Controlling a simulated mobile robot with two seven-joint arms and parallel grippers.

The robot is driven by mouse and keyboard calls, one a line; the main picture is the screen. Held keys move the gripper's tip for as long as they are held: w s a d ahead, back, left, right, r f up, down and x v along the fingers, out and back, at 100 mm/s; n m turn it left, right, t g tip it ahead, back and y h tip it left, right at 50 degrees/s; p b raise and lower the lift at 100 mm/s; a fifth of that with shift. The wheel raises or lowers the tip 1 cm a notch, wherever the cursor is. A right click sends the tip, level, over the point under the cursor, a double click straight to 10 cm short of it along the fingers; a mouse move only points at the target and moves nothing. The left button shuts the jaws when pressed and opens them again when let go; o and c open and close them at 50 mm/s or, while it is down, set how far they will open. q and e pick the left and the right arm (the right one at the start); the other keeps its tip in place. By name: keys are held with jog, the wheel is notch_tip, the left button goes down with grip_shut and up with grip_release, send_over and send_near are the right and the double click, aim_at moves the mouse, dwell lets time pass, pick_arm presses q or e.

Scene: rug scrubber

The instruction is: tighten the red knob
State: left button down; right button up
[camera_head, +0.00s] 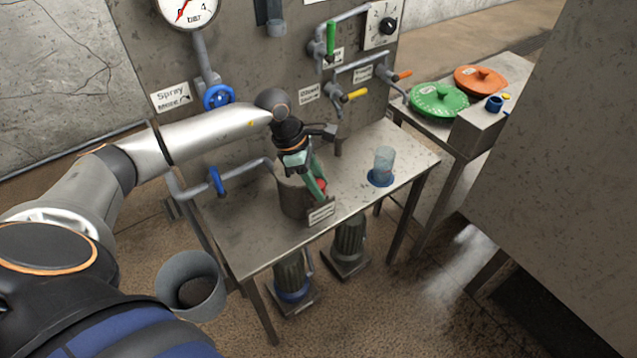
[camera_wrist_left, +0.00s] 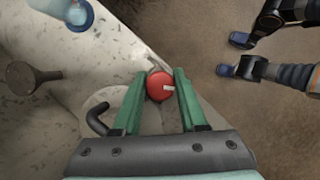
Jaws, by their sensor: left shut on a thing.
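The red knob (camera_head: 321,185) sits on the front side of a grey cylindrical pot (camera_head: 293,197) at the table's front edge. My left gripper (camera_head: 317,183) reaches down to it with green fingers. In the left wrist view the round red knob (camera_wrist_left: 160,86), with a pale mark on its face, lies between the two fingers of the left gripper (camera_wrist_left: 160,76). The gripper is shut on the knob, one finger on each side. The fingers hide part of the knob in the head view. A small label plate (camera_head: 321,213) is by the pot.
A glass on a blue base (camera_head: 382,165) stands to the right on the metal table (camera_head: 242,245). Valves and pipes line the back panel (camera_head: 250,60). Green (camera_head: 438,100) and orange lids lie on a side table. Blue-tipped dark parts (camera_wrist_left: 245,66) show above the floor.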

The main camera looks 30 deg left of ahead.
pick_arm(q)
jog(key=shift+a+n+y, duration=0.1)
jog(key=shift+n+y, duration=0.2)
jog(key=shift+n, duration=0.5)
jog(key=shift+t, duration=0.3)
jog(key=shift+c, duration=2.3)
grip_release()
